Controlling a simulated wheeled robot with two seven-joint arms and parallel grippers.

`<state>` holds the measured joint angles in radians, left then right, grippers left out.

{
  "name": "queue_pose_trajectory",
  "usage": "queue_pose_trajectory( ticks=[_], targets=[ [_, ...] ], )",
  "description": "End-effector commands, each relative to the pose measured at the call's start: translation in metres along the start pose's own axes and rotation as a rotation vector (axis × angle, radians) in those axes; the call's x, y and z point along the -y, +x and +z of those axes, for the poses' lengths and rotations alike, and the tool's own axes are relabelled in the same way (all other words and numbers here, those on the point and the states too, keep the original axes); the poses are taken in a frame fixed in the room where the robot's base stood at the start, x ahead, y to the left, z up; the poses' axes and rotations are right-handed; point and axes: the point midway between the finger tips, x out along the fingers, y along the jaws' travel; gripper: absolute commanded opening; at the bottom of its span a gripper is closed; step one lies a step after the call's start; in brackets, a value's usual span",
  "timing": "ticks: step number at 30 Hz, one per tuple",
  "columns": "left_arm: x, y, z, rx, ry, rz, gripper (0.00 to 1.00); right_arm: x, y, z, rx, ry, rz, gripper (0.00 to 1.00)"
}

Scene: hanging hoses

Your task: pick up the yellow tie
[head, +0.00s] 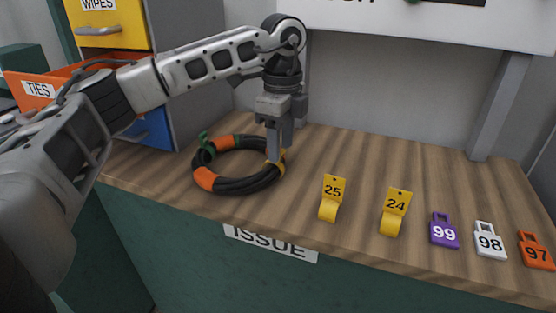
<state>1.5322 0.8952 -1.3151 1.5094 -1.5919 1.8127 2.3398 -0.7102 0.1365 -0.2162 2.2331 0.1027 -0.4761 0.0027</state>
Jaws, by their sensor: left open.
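A coiled black hose (240,186) with orange bands lies on the wooden counter. A yellow tie (282,156) is around the right side of the coil, partly hidden by my left gripper. A green tie (204,142) is on the coil's far left side. My left gripper (275,157) points down at the yellow tie, its fingers at the coil's right side. It is open, and I cannot tell whether the fingers touch the tie. My right gripper is not in view.
Yellow tags 25 (332,190) and 24 (396,203), a purple tag 99 (444,233), a white tag 98 (489,243) and an orange tag 97 (537,252) stand along the counter (400,170). An orange TIES drawer (45,80) is open at left. The counter behind the tags is clear.

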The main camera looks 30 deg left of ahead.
Motion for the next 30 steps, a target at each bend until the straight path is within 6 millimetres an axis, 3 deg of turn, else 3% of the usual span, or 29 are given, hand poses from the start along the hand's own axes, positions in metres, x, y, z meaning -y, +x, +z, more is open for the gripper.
queue_pose_trajectory(
  ticks=[9,14,25,30],
  targets=[
    [0.000,0.006,0.000,0.000,0.000,-0.001,0.45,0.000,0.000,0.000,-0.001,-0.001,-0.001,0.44],
    [0.000,0.006,0.000,0.000,0.000,-0.001,0.01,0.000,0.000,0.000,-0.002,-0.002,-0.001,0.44],
    [0.000,0.005,0.000,-0.001,0.000,-0.001,0.00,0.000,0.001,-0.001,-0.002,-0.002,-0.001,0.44],
    [0.000,-0.016,0.000,-0.002,0.000,-0.004,0.00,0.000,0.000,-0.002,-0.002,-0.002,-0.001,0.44]
  ],
)
